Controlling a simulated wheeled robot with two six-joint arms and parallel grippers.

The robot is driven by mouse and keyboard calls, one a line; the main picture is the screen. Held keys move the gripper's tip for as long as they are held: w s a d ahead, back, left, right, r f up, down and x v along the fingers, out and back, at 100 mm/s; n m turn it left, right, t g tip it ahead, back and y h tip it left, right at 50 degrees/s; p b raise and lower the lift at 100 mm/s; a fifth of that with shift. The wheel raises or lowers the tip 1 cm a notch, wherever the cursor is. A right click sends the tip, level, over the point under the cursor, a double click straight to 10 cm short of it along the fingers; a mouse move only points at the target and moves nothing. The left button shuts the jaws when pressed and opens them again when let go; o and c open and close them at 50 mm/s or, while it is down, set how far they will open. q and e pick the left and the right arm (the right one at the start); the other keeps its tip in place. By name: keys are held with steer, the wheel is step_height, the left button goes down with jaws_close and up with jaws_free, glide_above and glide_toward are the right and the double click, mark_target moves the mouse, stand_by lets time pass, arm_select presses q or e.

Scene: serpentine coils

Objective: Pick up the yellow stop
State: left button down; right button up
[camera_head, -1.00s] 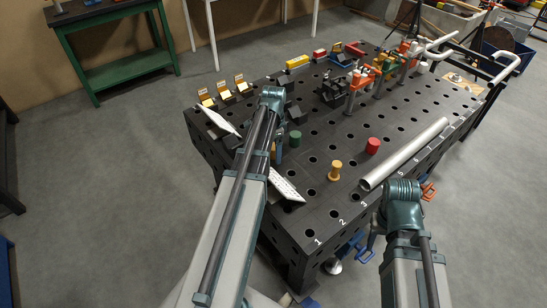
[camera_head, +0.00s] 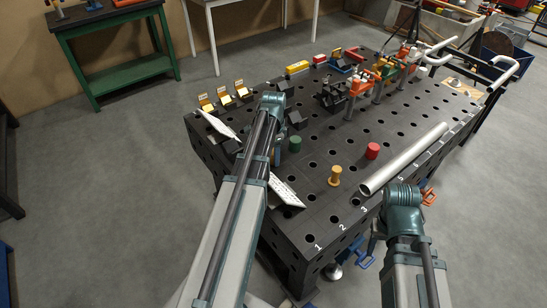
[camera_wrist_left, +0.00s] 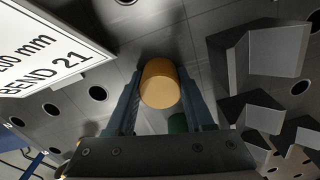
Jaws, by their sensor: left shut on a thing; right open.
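In the left wrist view my left gripper (camera_wrist_left: 162,102) is shut on a yellow stop (camera_wrist_left: 160,86), a short cylinder seen end-on between the two fingers. In the head view this stop is hidden behind my left arm, and only a bit of the gripper (camera_head: 278,152) shows there. Whether the held stop touches the table is hard to tell. Another yellow stop (camera_head: 335,176) stands upright on the table's near part, apart from both grippers. My right gripper (camera_head: 374,238) hangs low beyond the table's near right edge, mostly hidden by its wrist, open and empty.
The black perforated table (camera_head: 330,215) holds a green stop (camera_head: 295,141), a red stop (camera_head: 372,151) and a long silver tube (camera_head: 404,160). A white sign plate (camera_head: 285,191) lies close to my left arm. Clamps (camera_head: 362,84) stand farther back.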

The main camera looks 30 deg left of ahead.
arm_select(q)
steer(key=shift+r, duration=0.1)
step_height(320, 180, up, 10)
steer(key=p, duration=1)
